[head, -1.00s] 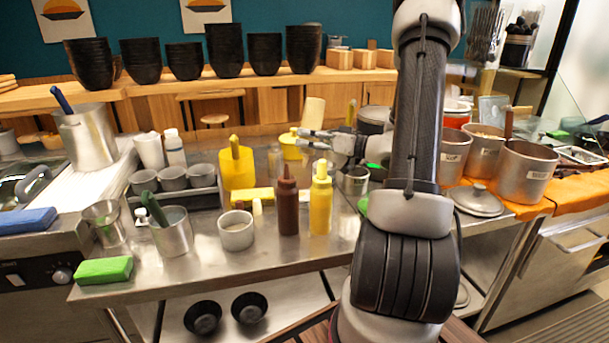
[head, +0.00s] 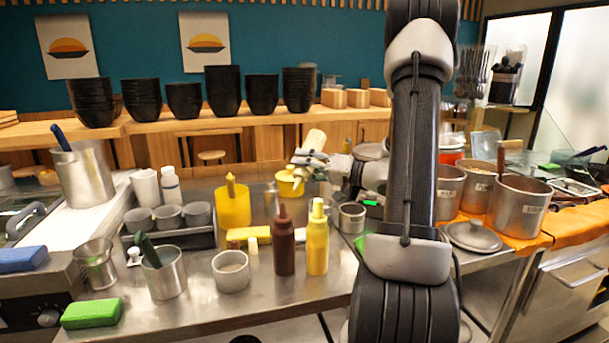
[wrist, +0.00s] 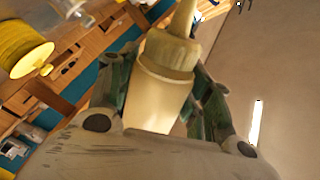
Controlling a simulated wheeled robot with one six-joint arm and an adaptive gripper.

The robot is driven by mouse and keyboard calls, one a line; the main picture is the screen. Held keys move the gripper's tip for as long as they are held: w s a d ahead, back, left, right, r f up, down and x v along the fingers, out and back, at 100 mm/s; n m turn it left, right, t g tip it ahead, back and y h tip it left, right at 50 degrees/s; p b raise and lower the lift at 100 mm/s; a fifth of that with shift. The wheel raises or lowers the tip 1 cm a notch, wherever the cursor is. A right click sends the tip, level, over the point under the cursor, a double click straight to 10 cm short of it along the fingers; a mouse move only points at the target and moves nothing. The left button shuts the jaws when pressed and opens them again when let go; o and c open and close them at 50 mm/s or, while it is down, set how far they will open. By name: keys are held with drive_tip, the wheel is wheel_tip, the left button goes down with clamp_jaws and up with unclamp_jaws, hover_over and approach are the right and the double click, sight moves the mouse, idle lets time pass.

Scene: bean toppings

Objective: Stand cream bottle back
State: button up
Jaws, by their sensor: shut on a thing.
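The cream bottle (head: 314,140) is held in my gripper (head: 308,161) above the back part of the steel counter. It leans slightly in the head view, and its lower part is hidden by the fingers. In the wrist view the bottle (wrist: 160,88) fills the middle, with its narrow nozzle toward the top. The green-grey fingers of my gripper (wrist: 162,92) are closed on both sides of it. A brown sauce bottle (head: 284,247) and a yellow sauce bottle (head: 317,245) stand upright on the counter, nearer the front.
A yellow pot (head: 290,184) stands just below and left of my gripper, and a metal cup (head: 351,218) to the right. A yellow jug (head: 233,206), a grey cup (head: 231,272) and a cup tray (head: 185,240) stand left. Large pots (head: 519,208) stand right.

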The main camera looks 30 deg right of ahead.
drive_tip(key=m, duration=0.5)
drive_tip(key=shift+r+m, duration=0.3)
drive_tip(key=shift+r, duration=0.1)
drive_tip(key=m, duration=0.3)
drive_tip(key=shift+r+m, duration=0.3)
drive_tip(key=shift+r, duration=0.05)
drive_tip(key=shift+m, duration=1)
drive_tip(key=m, duration=0.3)
drive_tip(key=shift+m, duration=0.4)
drive_tip(key=m, duration=0.4)
drive_tip(key=shift+t+h, duration=0.3)
drive_tip(key=m, duration=0.7)
